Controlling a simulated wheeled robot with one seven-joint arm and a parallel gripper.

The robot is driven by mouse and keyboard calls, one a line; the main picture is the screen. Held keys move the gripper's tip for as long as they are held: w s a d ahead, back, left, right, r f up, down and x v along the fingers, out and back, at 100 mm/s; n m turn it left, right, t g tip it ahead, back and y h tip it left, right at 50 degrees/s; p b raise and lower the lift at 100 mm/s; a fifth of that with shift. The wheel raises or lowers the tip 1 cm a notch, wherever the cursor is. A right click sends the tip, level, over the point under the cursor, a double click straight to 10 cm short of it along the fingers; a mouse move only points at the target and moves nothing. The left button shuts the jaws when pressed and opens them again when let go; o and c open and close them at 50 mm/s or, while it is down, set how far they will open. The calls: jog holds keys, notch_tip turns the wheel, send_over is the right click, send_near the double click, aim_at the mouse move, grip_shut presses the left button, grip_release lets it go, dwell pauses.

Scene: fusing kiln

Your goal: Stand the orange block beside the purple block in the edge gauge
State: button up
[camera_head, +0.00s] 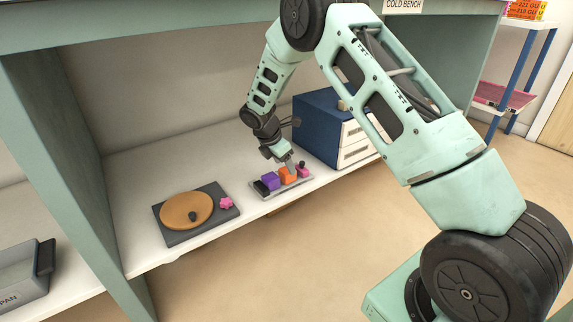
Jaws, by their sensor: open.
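The edge gauge (268,197) is a light tray on the white shelf, left of the blue drawer unit. The purple block (270,181) stands in it, left of centre. The orange block (288,176) is at the gauge just right of the purple block; they look side by side, but I cannot tell whether they touch. My gripper (291,164) is open, its fingertips at the top of the orange block. The fingertips are small here and partly hide that block, so its seating is unclear.
A dark piece (260,188) is at the gauge's left end and a pink knobbed piece (303,171) at its right. A dark board (172,236) bears an orange-brown disc (186,210) and a pink piece (226,203). The blue drawer unit (316,130) stands close behind right.

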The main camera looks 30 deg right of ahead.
jog(key=v, duration=0.1)
jog(key=p+v, duration=0.1)
jog(key=v, duration=0.1)
jog(key=a+v, duration=0.1)
jog(key=v, duration=0.1)
jog(key=shift+s+f, duration=0.25)
jog(key=s+a+r+m+y, duration=0.2)
jog(key=s+a+r, duration=0.3)
jog(key=a, duration=0.4)
jog(key=s+a+r+m+y, duration=0.15)
jog(key=s+a+r, duration=0.25)
jog(key=s+a, duration=0.4)
jog(key=s+a+r+m, duration=0.1)
jog(key=s+a+m, duration=0.1)
jog(key=s, duration=0.6)
jog(key=s+a+r+m+y, duration=0.1)
jog(key=s+a+r+m, duration=0.1)
jog(key=s, duration=0.7)
jog(key=s+a+r+m, duration=0.1)
jog(key=s+a+m, duration=0.2)
jog(key=s, duration=0.5)
jog(key=shift+s+a+r, duration=0.15)
jog(key=shift+s+r, duration=0.25)
jog(key=shift+y, duration=0.25)
notch_tip(320, 180, up, 45)
jog(key=p, duration=4.5)
